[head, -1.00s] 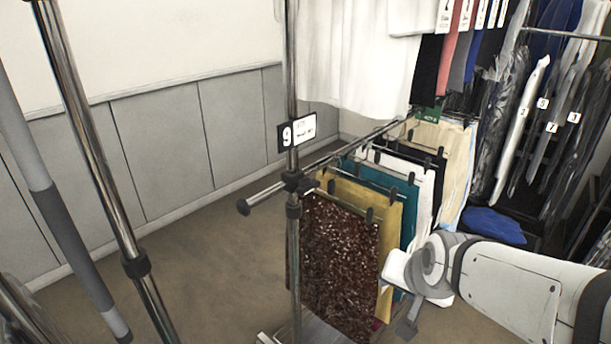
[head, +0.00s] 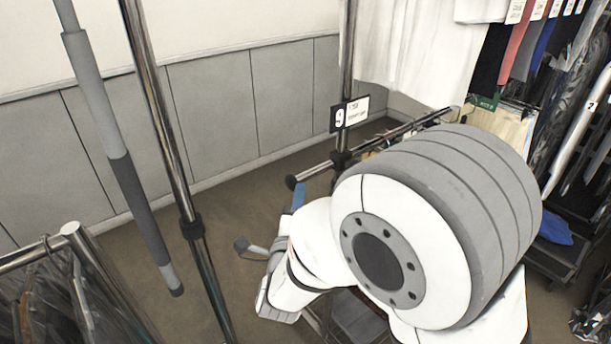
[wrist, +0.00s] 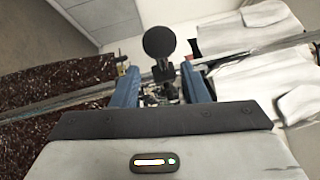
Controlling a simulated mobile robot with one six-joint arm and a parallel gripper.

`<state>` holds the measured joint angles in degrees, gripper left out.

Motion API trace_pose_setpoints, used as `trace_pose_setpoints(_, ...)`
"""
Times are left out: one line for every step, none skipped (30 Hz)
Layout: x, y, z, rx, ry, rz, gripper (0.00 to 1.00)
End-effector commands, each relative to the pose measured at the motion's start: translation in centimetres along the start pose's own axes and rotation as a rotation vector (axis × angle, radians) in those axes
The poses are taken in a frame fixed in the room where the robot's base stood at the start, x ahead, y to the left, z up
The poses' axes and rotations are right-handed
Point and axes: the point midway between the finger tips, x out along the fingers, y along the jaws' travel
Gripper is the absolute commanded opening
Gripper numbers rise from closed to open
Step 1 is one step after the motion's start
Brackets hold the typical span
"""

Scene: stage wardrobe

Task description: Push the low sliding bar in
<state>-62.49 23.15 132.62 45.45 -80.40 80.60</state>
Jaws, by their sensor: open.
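The low sliding bar is a thin metal rod with a round black end knob (head: 291,182). It sticks out left of the upright post at the black clamp and runs back to the right, partly behind my arm. In the wrist view the knob (wrist: 158,42) faces me as a black disc, just beyond and between the fingertips. My gripper (wrist: 160,70) is open, with one blue finger on each side of the knob's line. Contact cannot be told. In the head view one blue finger (head: 299,195) shows just below the knob; my arm hides the rest.
The rack post (head: 347,75) carries a number 9 tag (head: 350,114). A second post (head: 160,110) stands left, with a grey pole beside it. A clothes rail with dark garments (head: 70,295) is at lower left. Brown sequined fabric (wrist: 60,95) hangs near my gripper. Floor is free between the posts.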

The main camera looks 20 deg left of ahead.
Motion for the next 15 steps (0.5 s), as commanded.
trace_pose_setpoints(0.3,-0.1,0.1,0.004,0.002,-0.005,0.41)
trace_pose_setpoints(0.6,-0.2,0.1,0.006,0.002,-0.008,0.41)
trace_pose_setpoints(1.1,-0.3,0.1,0.007,0.003,-0.009,0.41)
trace_pose_setpoints(1.5,-0.3,0.1,0.007,0.004,-0.009,0.41)
trace_pose_setpoints(2.0,-0.3,0.0,0.006,0.006,-0.008,0.41)
trace_pose_setpoints(2.7,-0.3,0.0,0.006,0.005,-0.009,0.41)
trace_pose_setpoints(3.2,-0.4,0.0,0.005,0.005,-0.009,0.41)
trace_pose_setpoints(3.7,-0.4,0.0,0.006,0.006,-0.009,0.41)
trace_pose_setpoints(4.4,-0.3,0.0,0.005,0.005,-0.008,0.41)
trace_pose_setpoints(4.8,-0.3,0.0,0.005,0.004,-0.007,0.41)
trace_pose_setpoints(5.3,-0.4,0.0,0.005,0.004,-0.008,0.41)
trace_pose_setpoints(5.8,-0.4,-0.1,0.005,0.005,-0.008,0.41)
trace_pose_setpoints(6.2,-0.3,0.0,0.005,0.005,-0.008,0.41)
trace_pose_setpoints(6.5,-0.3,0.0,0.005,0.004,-0.007,0.41)
trace_pose_setpoints(6.9,-0.3,0.0,0.005,0.003,-0.007,0.41)
